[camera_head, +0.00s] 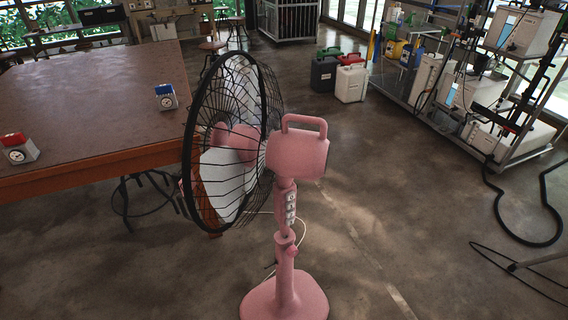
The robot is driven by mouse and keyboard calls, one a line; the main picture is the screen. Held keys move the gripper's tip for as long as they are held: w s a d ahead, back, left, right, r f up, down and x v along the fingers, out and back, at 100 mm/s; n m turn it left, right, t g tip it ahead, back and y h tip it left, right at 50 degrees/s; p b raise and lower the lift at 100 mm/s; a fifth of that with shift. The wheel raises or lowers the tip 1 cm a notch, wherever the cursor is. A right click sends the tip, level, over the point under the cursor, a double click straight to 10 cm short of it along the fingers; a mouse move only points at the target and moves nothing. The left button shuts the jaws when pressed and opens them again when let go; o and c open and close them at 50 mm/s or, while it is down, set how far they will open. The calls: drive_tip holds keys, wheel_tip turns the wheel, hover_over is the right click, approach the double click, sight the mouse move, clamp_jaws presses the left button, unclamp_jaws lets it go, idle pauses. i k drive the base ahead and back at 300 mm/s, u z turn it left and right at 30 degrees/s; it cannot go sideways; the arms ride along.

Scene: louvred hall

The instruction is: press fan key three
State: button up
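A pink standing fan (297,153) stands upright on the floor in the middle of the head camera view. Its black wire cage (232,140) faces left, towards a table. A vertical strip of light keys (291,208) runs down the fan's neck below the motor housing. The key markings are too small to read surely, so I cannot tell which one is key three. My gripper is not in this view.
A brown table (95,95) fills the left, with a red-topped device (20,150) and a blue device (166,97) on it. A stool (150,195) is under it. Jerrycans (351,80) and a metal equipment rack (465,100) stand behind. Hoses lie right. Floor right of the fan is clear.

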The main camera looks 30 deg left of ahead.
sight(289, 221)
drive_tip(key=u, duration=0.35)
drive_tip(key=i, duration=0.55)
drive_tip(key=u, duration=1.05)
drive_tip(key=i, duration=0.35)
drive_tip(key=u, duration=0.35)
